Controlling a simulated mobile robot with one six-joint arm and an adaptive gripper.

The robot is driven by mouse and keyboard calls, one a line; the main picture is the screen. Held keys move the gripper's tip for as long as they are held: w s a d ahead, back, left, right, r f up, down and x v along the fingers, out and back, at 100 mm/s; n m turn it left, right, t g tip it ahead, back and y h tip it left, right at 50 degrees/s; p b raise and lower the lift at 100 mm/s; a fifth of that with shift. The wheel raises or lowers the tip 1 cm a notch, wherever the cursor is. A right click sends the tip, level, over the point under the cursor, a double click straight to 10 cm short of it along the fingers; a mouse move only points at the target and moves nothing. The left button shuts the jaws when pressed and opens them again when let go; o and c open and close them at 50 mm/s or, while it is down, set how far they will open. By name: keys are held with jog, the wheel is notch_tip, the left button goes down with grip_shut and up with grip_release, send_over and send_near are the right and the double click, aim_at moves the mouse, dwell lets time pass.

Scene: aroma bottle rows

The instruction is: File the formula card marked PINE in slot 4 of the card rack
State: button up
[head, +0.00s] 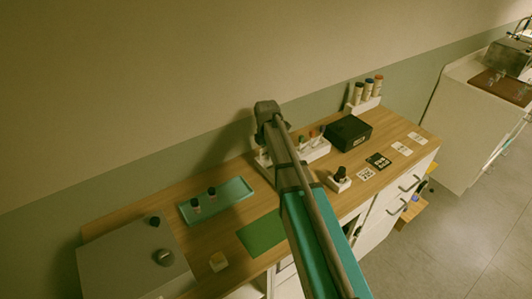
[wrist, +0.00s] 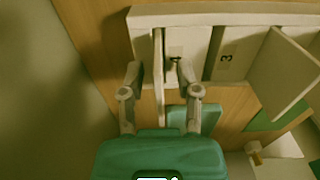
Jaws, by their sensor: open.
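In the wrist view the pale card rack (wrist: 245,15) runs along the top, with a slot marked 4 and one marked 3 to its right. My gripper (wrist: 160,80) is open over the end of the rack, one finger on each side of a thin pale card (wrist: 158,75) seen edge-on. The card stands upright beside the 4 label, and both fingers look apart from it. Its face is turned away, so I cannot read a name. In the head view my arm hides most of the rack and the card.
A second pale panel (wrist: 287,60) leans out at the right of the rack in the wrist view. In the head view a teal tray (head: 235,197) with two bottles, a black box (head: 348,133), a bottle rack (head: 314,151) and several flat cards (head: 401,148) are on the wooden counter.

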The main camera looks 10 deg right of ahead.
jog(key=shift+r+p, duration=5.95)
jog(key=shift+r, duration=0.1)
jog(key=s+m, duration=2.2)
jog(key=shift+s+f, duration=0.1)
